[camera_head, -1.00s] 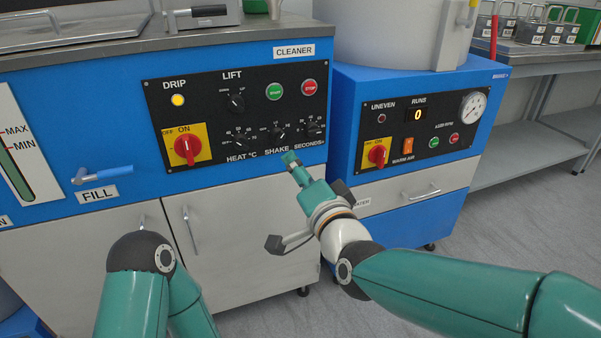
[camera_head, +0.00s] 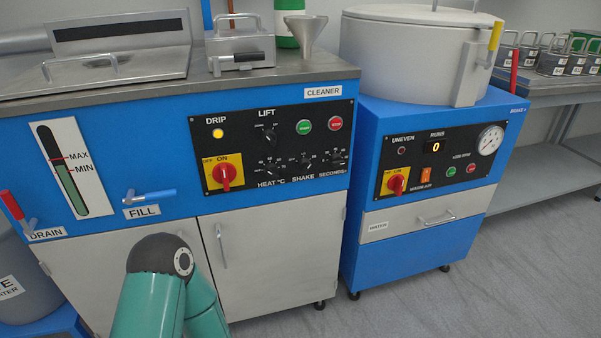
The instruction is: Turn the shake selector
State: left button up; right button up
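The shake selector (camera_head: 306,161) is a small black knob above the SHAKE label on the black cleaner panel (camera_head: 240,140). It sits between the heat knob (camera_head: 268,167) and the seconds knob (camera_head: 336,158). Its pointer is too small to read surely. Nothing covers it, and no gripper is near it. Neither of my grippers is in view; only a bent green link of my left arm shows at the bottom.
The lift knob (camera_head: 268,133), green button (camera_head: 304,127), red button (camera_head: 335,124) and red main switch (camera_head: 226,174) share the panel. A blue fill lever (camera_head: 150,197) sticks out to the left. The blue spinner cabinet (camera_head: 364,165) stands right; grey floor (camera_head: 440,300) is clear.

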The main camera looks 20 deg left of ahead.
aim_at(304, 164)
jog(key=k, duration=0.9)
jog(key=z, duration=1.4)
jog(key=i, duration=0.1)
jog(key=u, duration=3.25)
jog(key=i, duration=0.95)
jog(key=z, duration=1.4)
